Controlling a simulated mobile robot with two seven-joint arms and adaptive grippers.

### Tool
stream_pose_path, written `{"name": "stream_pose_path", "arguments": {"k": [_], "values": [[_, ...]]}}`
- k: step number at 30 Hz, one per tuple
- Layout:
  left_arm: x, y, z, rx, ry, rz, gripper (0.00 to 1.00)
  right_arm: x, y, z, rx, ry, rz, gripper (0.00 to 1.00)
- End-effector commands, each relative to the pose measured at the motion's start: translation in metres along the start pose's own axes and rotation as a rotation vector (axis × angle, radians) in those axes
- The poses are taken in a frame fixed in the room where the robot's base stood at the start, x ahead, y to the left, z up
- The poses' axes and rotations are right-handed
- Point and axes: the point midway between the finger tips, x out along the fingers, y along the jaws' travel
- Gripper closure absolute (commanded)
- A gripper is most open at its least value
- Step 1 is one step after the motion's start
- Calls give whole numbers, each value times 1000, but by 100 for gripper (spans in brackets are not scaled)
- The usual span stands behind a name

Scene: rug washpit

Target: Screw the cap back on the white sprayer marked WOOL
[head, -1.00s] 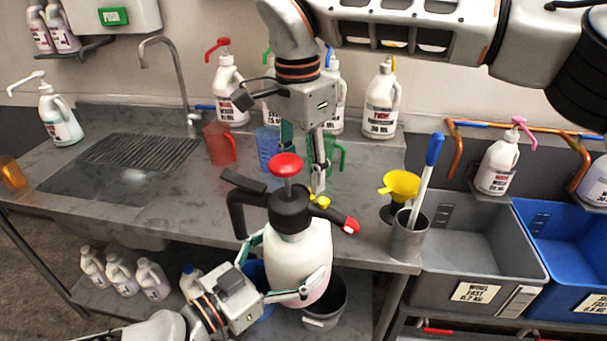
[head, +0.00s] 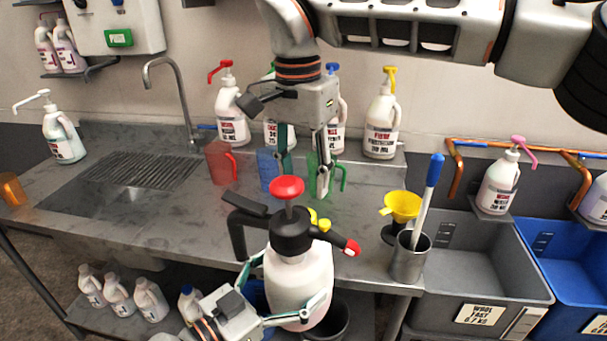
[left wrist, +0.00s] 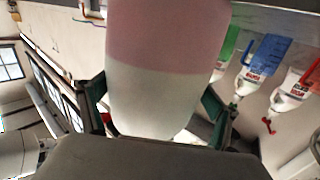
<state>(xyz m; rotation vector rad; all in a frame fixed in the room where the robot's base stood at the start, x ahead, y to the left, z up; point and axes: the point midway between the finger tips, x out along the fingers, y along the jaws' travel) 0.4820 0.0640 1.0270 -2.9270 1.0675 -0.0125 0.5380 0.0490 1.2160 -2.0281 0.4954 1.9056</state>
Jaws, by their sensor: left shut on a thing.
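The white sprayer (head: 298,280) has a black head (head: 289,234) with a red knob (head: 286,188), a black handle and a red-tipped nozzle. It is roughly upright in front of the counter; no WOOL marking shows. My left gripper (head: 290,292) is shut around its body; in the left wrist view the fingers flank the sprayer's pale body (left wrist: 160,105). The black head sits on top of the body; whether it is screwed tight cannot be told. My right gripper (head: 304,172) points down above and behind the red knob, fingers apart, nothing seen between them.
Small yellow pieces (head: 319,221) show behind the sprayer's head. Red (head: 221,163), blue and green jugs stand behind. A yellow funnel (head: 402,205) and a metal cup (head: 409,258) with a blue-handled tool are to the right.

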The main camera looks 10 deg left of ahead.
Motion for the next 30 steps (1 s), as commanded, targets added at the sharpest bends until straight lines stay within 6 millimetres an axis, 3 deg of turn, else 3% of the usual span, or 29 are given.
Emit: {"name": "stream_pose_path", "arguments": {"k": [16, 29, 30], "values": [[1, 0, -5, 3, 10, 1, 71, 69, 1, 0, 1, -3, 0, 59], [1, 0, -5, 3, 10, 1, 71, 78, 0, 0, 1, 0, -1, 59], [1, 0, -5, 3, 10, 1, 71, 78, 0, 0, 1, 0, -1, 64]]}}
